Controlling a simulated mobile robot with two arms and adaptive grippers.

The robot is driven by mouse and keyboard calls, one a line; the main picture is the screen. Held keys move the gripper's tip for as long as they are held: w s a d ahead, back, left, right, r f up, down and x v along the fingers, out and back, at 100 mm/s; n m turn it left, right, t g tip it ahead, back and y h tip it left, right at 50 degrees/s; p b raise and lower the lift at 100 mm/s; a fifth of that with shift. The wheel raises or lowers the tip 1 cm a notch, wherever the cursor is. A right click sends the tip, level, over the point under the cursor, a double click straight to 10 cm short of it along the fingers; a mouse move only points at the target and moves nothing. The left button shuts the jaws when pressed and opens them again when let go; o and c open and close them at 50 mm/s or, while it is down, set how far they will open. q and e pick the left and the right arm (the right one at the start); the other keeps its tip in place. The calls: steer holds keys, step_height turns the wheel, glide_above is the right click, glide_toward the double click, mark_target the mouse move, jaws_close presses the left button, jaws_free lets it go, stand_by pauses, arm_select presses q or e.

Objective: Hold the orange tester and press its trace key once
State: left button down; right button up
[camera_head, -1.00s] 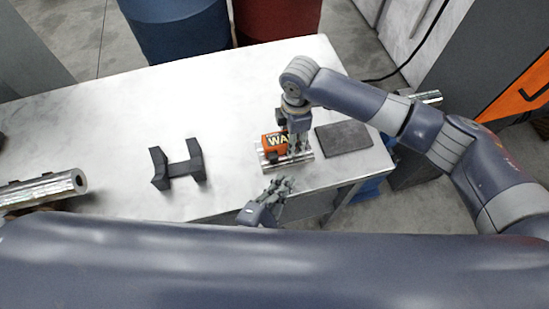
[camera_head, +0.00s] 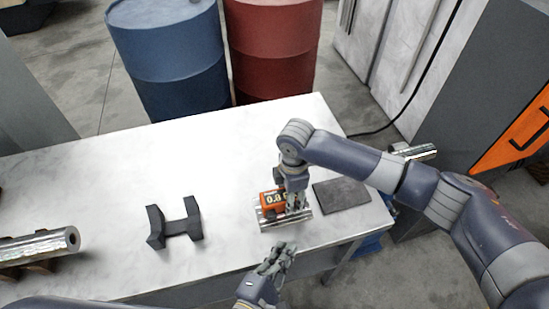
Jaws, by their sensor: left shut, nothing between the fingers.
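The orange tester (camera_head: 270,201) lies in a shiny metal holder (camera_head: 272,225) near the front right of the white table. Its dark display shows pale characters that look like digits, partly hidden. My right gripper (camera_head: 295,205) points down at the tester's right end; its fingers overlap the tester and holder, and I cannot tell whether they grip it. My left gripper (camera_head: 279,258) is shut and empty, in front of the holder by the table's front edge, apart from the tester. I cannot make out the trace key.
A dark flat pad (camera_head: 342,194) lies right of the tester on the white table (camera_head: 130,165). A dark cradle (camera_head: 174,224) stands left, with a metal cylinder (camera_head: 40,245) beyond it. Blue (camera_head: 172,60) and red (camera_head: 273,50) barrels stand behind. The table's back middle is clear.

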steer(key=shift+o, duration=1.2)
steer(key=shift+r, duration=0.1)
